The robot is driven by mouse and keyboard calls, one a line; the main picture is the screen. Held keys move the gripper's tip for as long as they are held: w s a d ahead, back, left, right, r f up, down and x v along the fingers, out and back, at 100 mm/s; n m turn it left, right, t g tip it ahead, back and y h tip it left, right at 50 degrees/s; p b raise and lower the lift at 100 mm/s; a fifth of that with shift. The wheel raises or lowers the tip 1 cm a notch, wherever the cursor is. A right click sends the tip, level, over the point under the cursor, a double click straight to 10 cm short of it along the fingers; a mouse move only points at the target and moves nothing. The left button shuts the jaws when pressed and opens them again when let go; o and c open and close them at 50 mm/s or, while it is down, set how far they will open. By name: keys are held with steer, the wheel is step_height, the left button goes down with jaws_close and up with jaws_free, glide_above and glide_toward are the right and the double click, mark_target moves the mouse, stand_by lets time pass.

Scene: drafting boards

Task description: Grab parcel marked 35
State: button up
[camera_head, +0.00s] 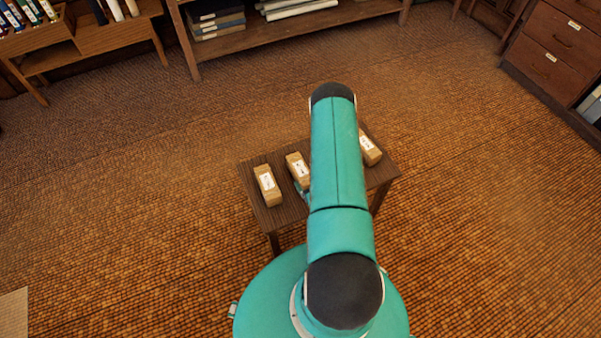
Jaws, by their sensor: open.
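Three brown parcels with white labels lie on a small dark wooden table (275,216): a left parcel (267,186), a middle parcel (298,171) and a right parcel (369,148). The label marks are too small to read, so I cannot tell which is 35. My teal arm crosses over the table and hides the part between the middle and right parcels. Only a small teal bit of my gripper (302,190) shows, by the near end of the middle parcel. Its fingers are hidden, and I see nothing held.
A shelf (260,37) with folders and rolls stands at the back, with a wooden desk unit (115,38) to its left. A drawer cabinet (552,50) stands at the back right. The brown woven floor around the table is clear.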

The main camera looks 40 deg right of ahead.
mark_target(301, 170)
steer(key=x, duration=0.8)
steer(key=shift+d+f, duration=0.1)
steer(key=shift+f, duration=0.1)
steer(key=shift+c, duration=0.2)
steer(key=c, duration=1.3)
steer(key=shift+r, duration=0.1)
